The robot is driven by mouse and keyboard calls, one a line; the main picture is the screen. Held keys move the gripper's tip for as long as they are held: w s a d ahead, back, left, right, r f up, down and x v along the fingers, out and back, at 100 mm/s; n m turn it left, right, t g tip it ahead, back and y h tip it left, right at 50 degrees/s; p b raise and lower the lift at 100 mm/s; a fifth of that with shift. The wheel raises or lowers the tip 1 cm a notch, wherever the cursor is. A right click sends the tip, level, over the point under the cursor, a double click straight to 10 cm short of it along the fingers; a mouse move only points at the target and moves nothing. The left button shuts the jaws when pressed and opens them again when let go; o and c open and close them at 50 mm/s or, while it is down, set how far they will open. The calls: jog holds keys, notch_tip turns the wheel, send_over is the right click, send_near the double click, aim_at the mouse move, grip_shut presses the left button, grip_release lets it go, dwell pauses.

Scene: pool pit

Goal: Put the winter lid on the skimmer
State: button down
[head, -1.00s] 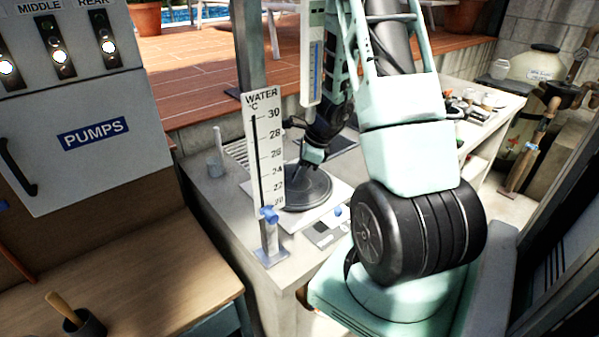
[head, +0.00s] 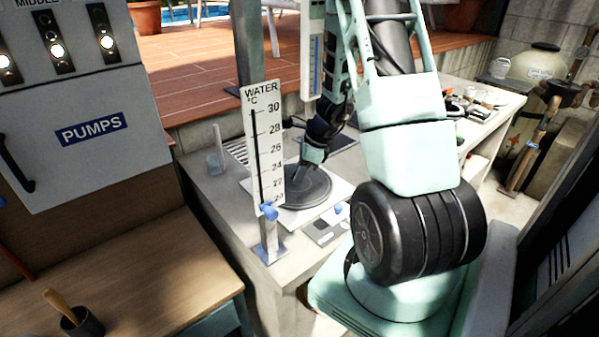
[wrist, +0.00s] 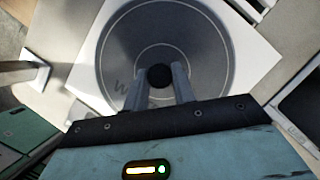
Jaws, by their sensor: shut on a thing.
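The winter lid (head: 303,189) is a dark grey disc with a raised ring. In the head view it is at or just over a pale square plate (head: 340,192) on the counter, which I take to be the skimmer's surround. In the wrist view the lid (wrist: 203,50) fills the middle, with the white plate (wrist: 257,50) around it. My gripper (head: 303,167) reaches down to the lid's centre. In the wrist view its fingers (wrist: 159,88) are shut on the lid's round black knob (wrist: 159,76). Whether the lid is fully seated cannot be told.
A water thermometer board (head: 263,150) on a metal stand is at the counter's front corner. A small device (head: 327,227) lies right of it. Small items (head: 470,103) crowd the far right counter.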

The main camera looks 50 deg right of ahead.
jog(key=shift+f, duration=0.1)
dwell(0.3)
jog(key=c, duration=0.9)
grip_release()
jog(key=shift+r+p, duration=2.15)
jog(key=shift+r, duration=0.4)
jog(key=shift+r+p, duration=1.8)
jog(key=shift+r, duration=0.2)
